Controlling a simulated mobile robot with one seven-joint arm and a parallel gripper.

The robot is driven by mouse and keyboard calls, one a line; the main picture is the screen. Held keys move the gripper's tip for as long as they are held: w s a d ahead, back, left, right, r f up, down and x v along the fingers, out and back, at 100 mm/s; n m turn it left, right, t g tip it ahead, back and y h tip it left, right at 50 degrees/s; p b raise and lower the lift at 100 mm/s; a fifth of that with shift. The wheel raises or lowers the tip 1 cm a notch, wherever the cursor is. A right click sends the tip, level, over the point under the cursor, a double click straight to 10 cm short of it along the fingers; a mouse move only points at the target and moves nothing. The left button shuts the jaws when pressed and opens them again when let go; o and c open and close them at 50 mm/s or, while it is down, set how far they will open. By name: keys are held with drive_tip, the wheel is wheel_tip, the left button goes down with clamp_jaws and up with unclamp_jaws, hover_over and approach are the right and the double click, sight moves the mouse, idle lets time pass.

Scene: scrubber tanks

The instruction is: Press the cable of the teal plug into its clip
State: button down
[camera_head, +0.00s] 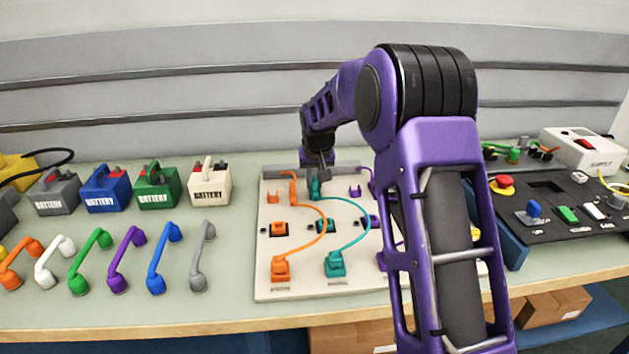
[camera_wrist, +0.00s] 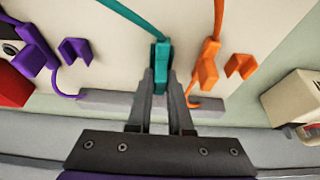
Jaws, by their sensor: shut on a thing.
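The teal plug (camera_wrist: 161,68) stands between my gripper's fingertips (camera_wrist: 160,84) in the wrist view, and the gripper is shut on it. Its teal cable (camera_wrist: 133,18) runs away from the plug toward the top left. In the head view my gripper (camera_head: 319,172) is at the board's back edge, with the teal plug (camera_head: 315,189) just under it. There the cable (camera_head: 366,226) curves right and forward to a teal block (camera_head: 335,264). I cannot make out a separate teal clip; my gripper and the plug may hide it.
The white board (camera_head: 300,290) also bears an orange plug (camera_wrist: 207,65) and orange clip (camera_wrist: 241,66) close beside my gripper, and a purple plug (camera_wrist: 32,50) and purple clip (camera_wrist: 75,50). Batteries (camera_head: 157,187) and coloured handles (camera_head: 164,258) stand left. A dark panel (camera_head: 590,225) lies right.

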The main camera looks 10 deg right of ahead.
sight(317, 193)
drive_tip(key=shift+g, duration=0.3)
drive_tip(key=shift+s+d+f+b, duration=0.15)
drive_tip(key=shift+s+f+b, duration=0.2)
drive_tip(key=shift+f, duration=0.6)
drive_tip(key=shift+s+d+f+b, duration=0.1)
drive_tip(key=shift+s+f, duration=0.35)
drive_tip(key=shift+f, duration=0.5)
idle(1.2)
drive_tip(key=shift+r, duration=0.2)
idle(0.3)
drive_tip(key=c, duration=0.8)
unclamp_jaws()
drive_tip(key=shift+w+a+r+p, duration=0.1)
drive_tip(key=shift+w+r+p, duration=0.1)
drive_tip(key=shift+r+p, duration=1.7)
drive_tip(key=shift+w+a+r+p, duration=0.15)
drive_tip(key=shift+r+p, duration=1.1)
drive_tip(key=shift+r, duration=1.25)
